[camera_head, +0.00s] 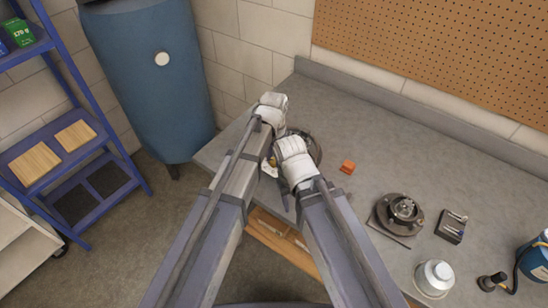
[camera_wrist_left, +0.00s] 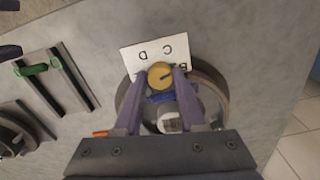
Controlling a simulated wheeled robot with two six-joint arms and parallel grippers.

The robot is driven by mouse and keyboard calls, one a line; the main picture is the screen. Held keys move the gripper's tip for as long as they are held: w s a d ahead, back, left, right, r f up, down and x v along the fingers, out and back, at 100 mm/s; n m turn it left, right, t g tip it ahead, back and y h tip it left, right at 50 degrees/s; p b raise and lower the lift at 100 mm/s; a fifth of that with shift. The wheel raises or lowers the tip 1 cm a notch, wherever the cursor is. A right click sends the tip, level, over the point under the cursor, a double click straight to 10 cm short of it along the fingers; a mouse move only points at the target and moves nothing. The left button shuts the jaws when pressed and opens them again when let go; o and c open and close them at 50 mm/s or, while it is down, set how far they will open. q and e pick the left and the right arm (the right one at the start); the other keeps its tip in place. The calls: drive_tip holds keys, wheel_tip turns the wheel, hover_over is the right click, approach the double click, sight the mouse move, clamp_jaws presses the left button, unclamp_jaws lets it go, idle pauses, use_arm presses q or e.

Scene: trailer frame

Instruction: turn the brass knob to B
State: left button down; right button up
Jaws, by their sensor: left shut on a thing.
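The brass knob (camera_wrist_left: 160,74) shows in the left wrist view as a round yellow top with a dark line across part of it, pointing to the right and slightly up. My left gripper (camera_wrist_left: 160,82) is shut on it, one finger on each side. In the head view my arms hide most of the knob's fixture. My right wrist is close beside the left; its fingers are not clear.
A dark round rim (camera_wrist_left: 213,82) surrounds the knob area. On the bench (camera_head: 375,150) are an orange block (camera_head: 347,167), a round metal fixture (camera_head: 402,210), a small dark box (camera_head: 451,226), a white round part (camera_head: 434,278) and a blue container (camera_head: 536,262). A blue tank (camera_head: 150,85) stands left.

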sight(274, 161)
use_arm(q)
drive_tip(key=shift+s+m, duration=0.15)
drive_tip(key=shift+m, duration=1.55)
drive_tip(key=c, duration=0.5)
unclamp_jaws()
drive_tip(key=shift+r, duration=0.1)
wheel_tip(274, 161, up, 8)
drive_tip(key=p, duration=0.8)
drive_tip(key=shift+f, duration=0.2)
use_arm(e)
wheel_tip(274, 161, up, 8)
drive_tip(key=shift+f, duration=0.15)
